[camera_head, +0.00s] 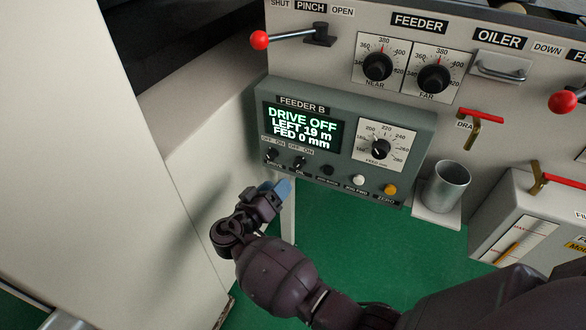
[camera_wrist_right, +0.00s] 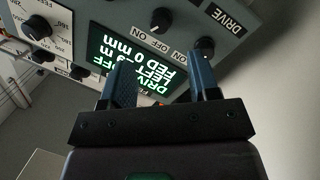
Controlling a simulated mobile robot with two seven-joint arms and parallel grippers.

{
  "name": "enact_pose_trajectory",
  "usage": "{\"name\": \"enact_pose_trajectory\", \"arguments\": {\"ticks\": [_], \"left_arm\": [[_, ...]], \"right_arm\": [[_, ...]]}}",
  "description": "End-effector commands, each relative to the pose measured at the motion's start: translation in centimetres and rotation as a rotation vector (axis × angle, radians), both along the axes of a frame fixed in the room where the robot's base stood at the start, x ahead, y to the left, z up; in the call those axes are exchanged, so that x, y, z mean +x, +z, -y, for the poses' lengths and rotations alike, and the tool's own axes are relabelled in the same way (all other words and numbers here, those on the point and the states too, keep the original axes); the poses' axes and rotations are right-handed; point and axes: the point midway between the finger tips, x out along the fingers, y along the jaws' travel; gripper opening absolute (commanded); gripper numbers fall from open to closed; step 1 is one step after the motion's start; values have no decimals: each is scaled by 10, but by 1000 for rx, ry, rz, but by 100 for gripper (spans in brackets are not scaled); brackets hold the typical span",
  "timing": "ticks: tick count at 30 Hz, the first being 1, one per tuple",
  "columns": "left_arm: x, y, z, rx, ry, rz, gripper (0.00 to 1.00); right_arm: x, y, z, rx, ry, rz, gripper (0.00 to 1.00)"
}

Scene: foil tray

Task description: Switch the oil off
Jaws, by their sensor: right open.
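In the right wrist view the oil switch (camera_wrist_right: 161,18) shows upside down, beyond the gap between my fingers. My right gripper (camera_head: 279,187) is open and empty, just below the panel's lower left edge. In the wrist view its blue fingers (camera_wrist_right: 164,62) stand apart, the right one overlapping the picture near the drive switch (camera_wrist_right: 205,46). My left gripper is out of view.
The drive switch (camera_head: 272,155) sits just left of the oil switch. The display (camera_head: 302,125) reads DRIVE OFF, LEFT 19 m, FED 0 mm. More buttons run right to a yellow one (camera_head: 390,190). A metal cup (camera_head: 447,186) stands further right. A pale wall (camera_head: 190,150) is close on the left.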

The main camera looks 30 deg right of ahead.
Motion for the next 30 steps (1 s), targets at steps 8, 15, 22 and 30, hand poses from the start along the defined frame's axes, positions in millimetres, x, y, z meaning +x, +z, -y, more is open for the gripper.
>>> {"name": "enact_pose_trajectory", "arguments": {"ticks": [8, 15, 22, 30], "left_arm": [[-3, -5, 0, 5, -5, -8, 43], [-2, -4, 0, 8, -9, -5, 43], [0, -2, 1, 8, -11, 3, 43], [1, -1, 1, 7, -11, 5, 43]], "right_arm": [[22, -1, 43, -1, 0, -2, 56], [35, -1, 66, 0, 2, -2, 56], [39, -1, 73, 2, 2, -2, 56], [39, -1, 73, 2, 2, -2, 45]]}}
